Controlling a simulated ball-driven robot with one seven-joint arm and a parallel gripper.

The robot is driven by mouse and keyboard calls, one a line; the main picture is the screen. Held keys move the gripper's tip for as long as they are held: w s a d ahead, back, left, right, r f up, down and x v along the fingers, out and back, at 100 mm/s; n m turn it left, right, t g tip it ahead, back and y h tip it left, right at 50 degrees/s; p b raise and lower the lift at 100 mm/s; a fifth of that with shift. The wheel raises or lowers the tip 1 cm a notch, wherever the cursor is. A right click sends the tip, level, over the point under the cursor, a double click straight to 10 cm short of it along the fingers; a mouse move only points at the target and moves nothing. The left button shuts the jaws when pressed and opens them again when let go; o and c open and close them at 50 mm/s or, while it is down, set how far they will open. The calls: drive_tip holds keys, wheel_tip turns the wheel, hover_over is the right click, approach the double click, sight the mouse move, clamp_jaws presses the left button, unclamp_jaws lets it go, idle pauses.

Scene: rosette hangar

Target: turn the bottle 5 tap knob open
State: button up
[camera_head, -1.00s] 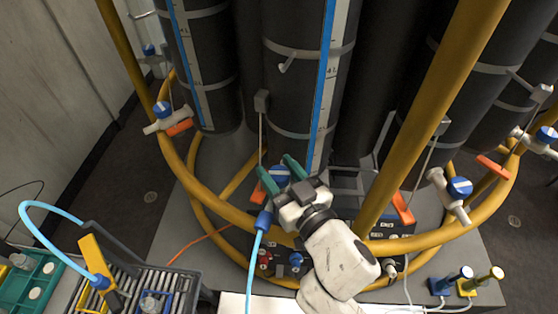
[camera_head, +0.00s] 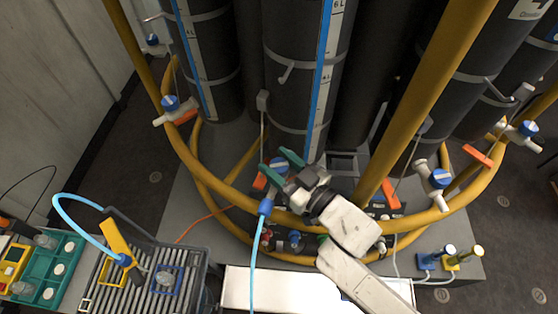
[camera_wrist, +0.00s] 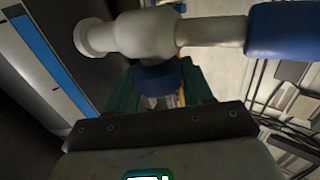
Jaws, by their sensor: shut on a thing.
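My gripper (camera_head: 278,164) is shut on the blue tap knob (camera_head: 279,167) at the front of the middle dark bottle (camera_head: 290,85). Its two green fingers stand on either side of the knob. In the wrist view the dark blue knob (camera_wrist: 160,76) sits between the green fingers, below the pale tap body (camera_wrist: 146,35). A blue sleeve (camera_wrist: 280,30) is on the tap's right end. In the head view a light blue hose (camera_head: 258,250) hangs from the tap. The bottle's number is not readable, and the fingers partly hide the knob.
A yellow ring rail (camera_head: 210,182) curves around the bottles, with a sloping yellow post (camera_head: 428,105) to the right. Other blue-knobbed taps stand at left (camera_head: 171,104) and right (camera_head: 439,179). A slatted crate (camera_head: 140,283) and a green tray (camera_head: 50,270) are at lower left.

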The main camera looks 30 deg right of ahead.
drive_tip(key=o, duration=1)
drive_tip(key=shift+c, duration=0.2)
drive_tip(key=shift+s+d+f, duration=0.15)
drive_tip(key=shift+s+d, duration=0.05)
drive_tip(key=shift+s, duration=0.3)
drive_tip(key=b+v, duration=0.3)
drive_tip(key=v, duration=0.6)
drive_tip(key=shift+s, duration=0.4)
